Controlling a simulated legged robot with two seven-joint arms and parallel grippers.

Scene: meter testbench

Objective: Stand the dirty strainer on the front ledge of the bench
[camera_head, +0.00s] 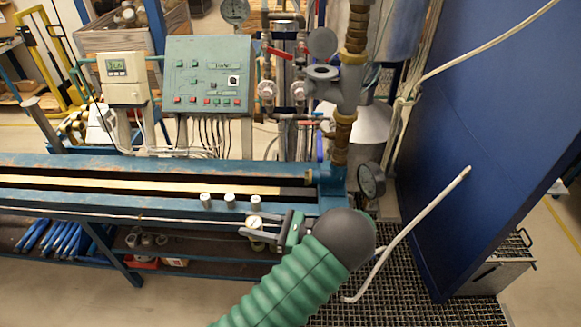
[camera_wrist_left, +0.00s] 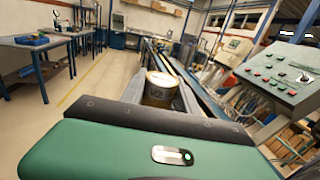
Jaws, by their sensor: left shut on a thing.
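My left gripper (camera_head: 263,228) is shut on a small metal cylinder with a brownish-yellow tint, the dirty strainer (camera_head: 256,222). It holds the strainer roughly upright at the front edge of the bench, close to the front ledge (camera_head: 150,206). The fingers partly hide it, and I cannot tell whether it touches the ledge. In the left wrist view the strainer (camera_wrist_left: 159,91) shows above the dark edge of the gripper. Several small silver cylinders stand in a row on the ledge, such as the left one (camera_head: 205,200) and the middle one (camera_head: 230,200). My right gripper is out of view.
A control panel (camera_head: 208,75) and a meter box (camera_head: 124,76) stand behind the bench. Pipes and valves (camera_head: 340,95) rise at its right end, beside a pressure gauge (camera_head: 371,181). A blue panel (camera_head: 490,130) closes off the right. The ledge left of the silver cylinders is clear.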

